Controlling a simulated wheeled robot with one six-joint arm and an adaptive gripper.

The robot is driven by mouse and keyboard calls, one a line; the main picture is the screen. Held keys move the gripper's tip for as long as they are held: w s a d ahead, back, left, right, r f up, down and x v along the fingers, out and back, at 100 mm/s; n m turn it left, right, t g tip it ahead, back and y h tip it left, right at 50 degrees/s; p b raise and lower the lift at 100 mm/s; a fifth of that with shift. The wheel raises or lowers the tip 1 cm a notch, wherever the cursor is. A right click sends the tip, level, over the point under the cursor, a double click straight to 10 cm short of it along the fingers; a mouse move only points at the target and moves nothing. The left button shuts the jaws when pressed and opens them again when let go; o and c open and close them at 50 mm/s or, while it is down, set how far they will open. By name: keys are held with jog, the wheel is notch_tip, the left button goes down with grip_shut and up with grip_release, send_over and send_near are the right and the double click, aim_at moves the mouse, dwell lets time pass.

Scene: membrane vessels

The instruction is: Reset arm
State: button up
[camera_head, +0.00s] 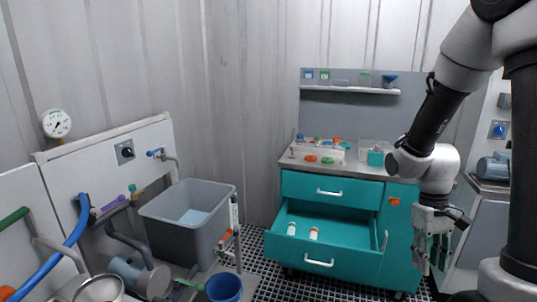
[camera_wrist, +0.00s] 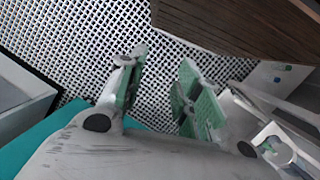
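My arm comes in from the right in the head view and hangs bent, with my gripper (camera_head: 433,250) pointing down in front of the right side of the teal cabinet (camera_head: 399,240). In the wrist view my gripper (camera_wrist: 160,95) shows two green-padded fingers spread apart, with nothing between them. Behind the fingers is the perforated floor (camera_wrist: 200,52).
The cabinet's lower drawer (camera_head: 322,262) stands open with two small white vessels (camera_head: 313,233) inside. A grey tub (camera_head: 188,225), a blue bucket (camera_head: 223,288) and pipes stand at left. A shelf (camera_head: 350,88) holds small containers. Grated floor (camera_head: 262,262) is clear between.

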jog(key=s+a+r+t, duration=0.1)
jog(key=s+r+t, duration=0.2)
jog(key=r, duration=0.7)
jog(key=s+a+r+t, duration=0.1)
jog(key=s+r+t, duration=0.3)
jog(key=r, duration=0.7)
jog(key=shift+s+a+m+t+y, duration=0.25)
jog(key=shift+s+m+t+y, duration=0.05)
jog(key=shift+s+m, duration=0.1)
dwell(2.5)
